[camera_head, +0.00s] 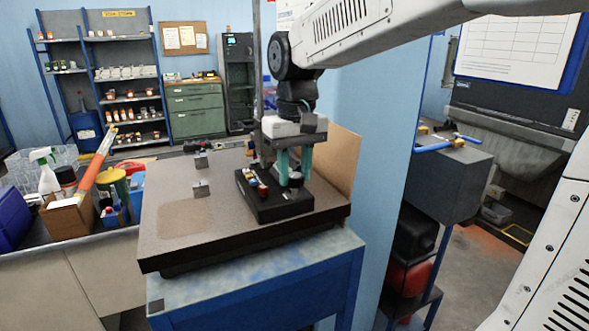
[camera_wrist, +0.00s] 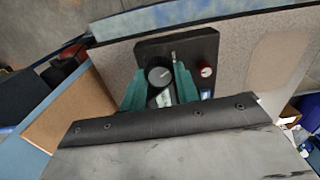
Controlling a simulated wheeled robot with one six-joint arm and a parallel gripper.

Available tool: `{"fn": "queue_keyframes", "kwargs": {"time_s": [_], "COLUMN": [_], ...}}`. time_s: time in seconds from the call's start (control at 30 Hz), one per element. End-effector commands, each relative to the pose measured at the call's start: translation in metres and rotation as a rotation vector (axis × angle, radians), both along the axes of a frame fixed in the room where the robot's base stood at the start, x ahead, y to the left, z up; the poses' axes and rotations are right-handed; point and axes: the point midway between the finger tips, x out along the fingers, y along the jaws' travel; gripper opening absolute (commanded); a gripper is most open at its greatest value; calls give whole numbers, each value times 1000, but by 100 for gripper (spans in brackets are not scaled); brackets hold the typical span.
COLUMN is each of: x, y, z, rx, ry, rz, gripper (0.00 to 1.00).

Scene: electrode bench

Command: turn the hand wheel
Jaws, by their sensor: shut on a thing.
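The hand wheel (camera_wrist: 159,75) is a round dark knob with a grey top, on a black box (camera_wrist: 204,45). In the head view the box (camera_head: 279,208) lies on the bench top and the hand wheel (camera_head: 296,180) is partly hidden by my fingers. My gripper (camera_head: 294,170) points down from above with its green fingers. In the wrist view my gripper (camera_wrist: 161,84) has one finger on each side of the hand wheel and is shut on it. The wheel's lower side is hidden there.
A brown board (camera_head: 337,157) stands behind the box. The bench's front left is clear.

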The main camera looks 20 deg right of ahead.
Motion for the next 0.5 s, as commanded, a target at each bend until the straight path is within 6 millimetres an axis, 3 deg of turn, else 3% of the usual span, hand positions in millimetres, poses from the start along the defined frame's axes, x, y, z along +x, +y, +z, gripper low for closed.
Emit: {"fn": "queue_keyframes", "kwargs": {"time_s": [0.5], "x": [0], "y": [0], "z": [2], "rx": [2], "ry": [-3], "rz": [-483], "gripper": [8]}}
